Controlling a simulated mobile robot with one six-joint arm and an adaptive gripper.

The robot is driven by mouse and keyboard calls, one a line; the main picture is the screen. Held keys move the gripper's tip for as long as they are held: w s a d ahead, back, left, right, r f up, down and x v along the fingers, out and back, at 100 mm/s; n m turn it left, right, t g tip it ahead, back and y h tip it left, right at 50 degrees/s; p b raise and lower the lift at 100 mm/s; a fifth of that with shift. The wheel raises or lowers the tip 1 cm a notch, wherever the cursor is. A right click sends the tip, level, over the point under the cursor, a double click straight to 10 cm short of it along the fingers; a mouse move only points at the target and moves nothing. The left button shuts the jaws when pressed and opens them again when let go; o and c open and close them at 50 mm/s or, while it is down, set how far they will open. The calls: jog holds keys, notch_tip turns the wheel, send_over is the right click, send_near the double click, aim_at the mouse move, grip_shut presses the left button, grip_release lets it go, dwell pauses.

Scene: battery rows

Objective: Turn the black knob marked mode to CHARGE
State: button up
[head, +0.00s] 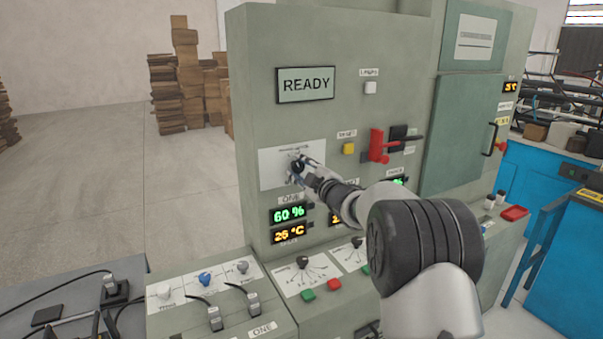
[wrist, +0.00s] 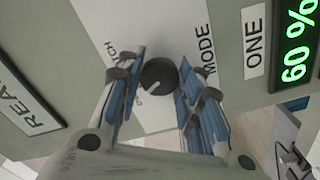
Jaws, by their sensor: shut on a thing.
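The black mode knob (wrist: 158,74) is round with a white pointer line and sits on a white plate (wrist: 88,22) lettered MODE. In the wrist view its line points down and slightly left. My gripper (wrist: 158,80) has its blue-padded fingers on either side of the knob, shut on it. Small position lettering on the plate is partly hidden by the left finger; I cannot read a whole word there. In the head view my gripper (head: 300,167) is at the white plate (head: 270,168) on the cabinet front, and mostly hides the knob.
A READY display (head: 306,85) is above the plate. Below it are lit readouts of 60 % (head: 289,214) and 26 °C (head: 290,233). A red lever (head: 378,147) and a yellow button (head: 348,148) are to the right. A sloped desk with knobs and plugs juts out below.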

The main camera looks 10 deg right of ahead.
jog(key=shift+n, duration=0.4)
jog(key=o, duration=1.1)
jog(key=shift+c, duration=0.2)
jog(key=shift+s, duration=0.1)
jog(key=v, duration=1.2)
